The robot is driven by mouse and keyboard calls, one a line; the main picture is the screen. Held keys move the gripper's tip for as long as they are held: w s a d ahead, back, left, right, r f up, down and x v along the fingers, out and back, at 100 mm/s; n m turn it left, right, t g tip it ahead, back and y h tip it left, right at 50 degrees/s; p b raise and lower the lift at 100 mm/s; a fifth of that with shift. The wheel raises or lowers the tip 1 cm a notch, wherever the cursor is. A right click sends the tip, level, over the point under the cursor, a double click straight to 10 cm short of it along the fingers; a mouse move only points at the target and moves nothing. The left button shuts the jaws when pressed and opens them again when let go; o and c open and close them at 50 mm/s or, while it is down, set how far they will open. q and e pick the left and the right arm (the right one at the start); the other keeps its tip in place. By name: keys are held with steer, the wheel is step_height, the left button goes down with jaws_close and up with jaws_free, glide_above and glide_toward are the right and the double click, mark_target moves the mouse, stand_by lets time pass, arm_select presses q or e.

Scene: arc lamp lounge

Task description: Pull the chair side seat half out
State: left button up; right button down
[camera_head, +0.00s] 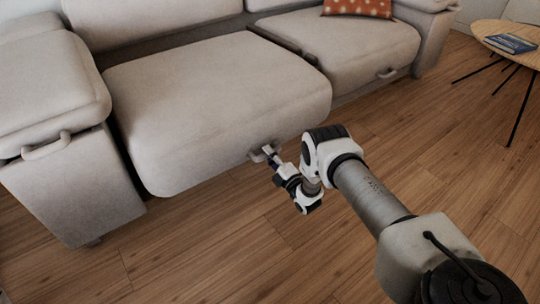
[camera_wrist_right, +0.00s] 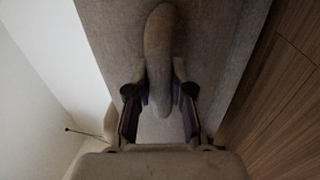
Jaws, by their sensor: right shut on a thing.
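The grey sofa's left seat (camera_head: 215,95) juts out in front of the right seat (camera_head: 335,50) in the head view. A beige handle (camera_head: 254,156) sits low on the front of the left seat. My right gripper (camera_head: 266,154) is shut on this handle. In the right wrist view the handle (camera_wrist_right: 160,50) runs between the two fingers of my right gripper (camera_wrist_right: 159,98), against the grey fabric. The finger contact is partly dark there. My left gripper is in neither view.
The left armrest (camera_head: 50,95) has its own handle (camera_head: 46,146). The right seat also has a handle (camera_head: 387,73). An orange cushion (camera_head: 357,7) lies on the sofa. A round wooden table (camera_head: 500,37) with a blue book (camera_head: 511,43) stands at upper right. The wooden floor (camera_head: 190,250) in front is clear.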

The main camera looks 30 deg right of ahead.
steer(key=c, duration=1)
jaws_free()
steer(key=v, duration=1.2)
